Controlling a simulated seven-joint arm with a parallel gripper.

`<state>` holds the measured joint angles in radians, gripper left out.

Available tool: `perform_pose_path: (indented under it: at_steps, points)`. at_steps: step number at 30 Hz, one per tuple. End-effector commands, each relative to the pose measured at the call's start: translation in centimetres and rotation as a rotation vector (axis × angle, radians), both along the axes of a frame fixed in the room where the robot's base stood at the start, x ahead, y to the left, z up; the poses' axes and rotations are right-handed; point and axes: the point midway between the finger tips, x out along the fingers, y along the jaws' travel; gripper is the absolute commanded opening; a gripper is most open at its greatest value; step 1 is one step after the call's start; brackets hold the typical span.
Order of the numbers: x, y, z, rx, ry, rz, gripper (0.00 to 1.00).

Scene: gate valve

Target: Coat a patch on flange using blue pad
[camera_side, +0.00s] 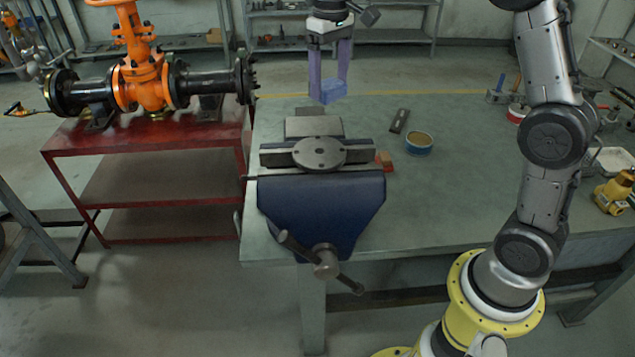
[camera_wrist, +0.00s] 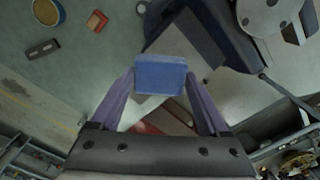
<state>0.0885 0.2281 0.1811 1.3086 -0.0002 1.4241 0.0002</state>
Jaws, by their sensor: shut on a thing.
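My gripper (camera_side: 328,94) has two long purple fingers and is shut on a blue pad (camera_side: 330,91). It holds the pad in the air behind and above the vise. In the wrist view the blue pad (camera_wrist: 160,76) sits between the fingertips. The flange (camera_side: 320,153) is a round grey disc with a centre hole and smaller holes, lying on top of the vise (camera_side: 322,205). In the wrist view part of the flange (camera_wrist: 266,12) shows at the top right. My gripper and pad are apart from the flange.
A round tin with tan contents (camera_side: 419,142) stands right of the vise. A dark flat bar (camera_side: 400,121) and a small red block (camera_side: 385,161) lie near it. An orange gate valve (camera_side: 140,75) stands on a red table (camera_side: 150,140) at left. The bench's right middle is clear.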

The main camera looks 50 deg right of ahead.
Motion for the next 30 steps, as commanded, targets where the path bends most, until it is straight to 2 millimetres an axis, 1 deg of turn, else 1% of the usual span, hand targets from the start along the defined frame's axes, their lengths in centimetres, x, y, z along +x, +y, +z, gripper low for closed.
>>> perform_pose_path:
  at_steps: [1, 3, 6, 8, 9, 11, 15, 18, 21, 24, 26, 30]
  points:
    - [0.1, 1.4, 0.0, 0.0, 0.0, 0.033, 0.34]
    - [0.2, 2.7, 0.0, 0.0, -0.001, 0.062, 0.34]
    - [0.1, 3.6, 0.0, 0.0, -0.001, 0.074, 0.34]
    - [-0.4, 3.9, 0.0, 0.0, -0.001, 0.057, 0.34]
    - [-0.9, 3.9, -0.1, 0.0, -0.002, 0.04, 0.34]
    - [-2.2, 4.4, 0.5, 0.0, -0.005, 0.016, 0.34]
    - [-6.0, 6.2, 2.9, 0.0, -0.008, -0.009, 0.34]
    - [-8.4, 7.5, 4.4, 0.0, -0.006, -0.004, 0.34]
    - [-10.3, 8.5, 5.7, 0.001, -0.004, 0.016, 0.34]
    - [-11.2, 9.1, 6.6, 0.0, -0.002, 0.041, 0.34]
    - [-11.4, 9.4, 6.8, 0.0, -0.001, 0.05, 0.34]
    - [-11.5, 9.5, 6.0, -0.001, 0.003, 0.056, 0.34]
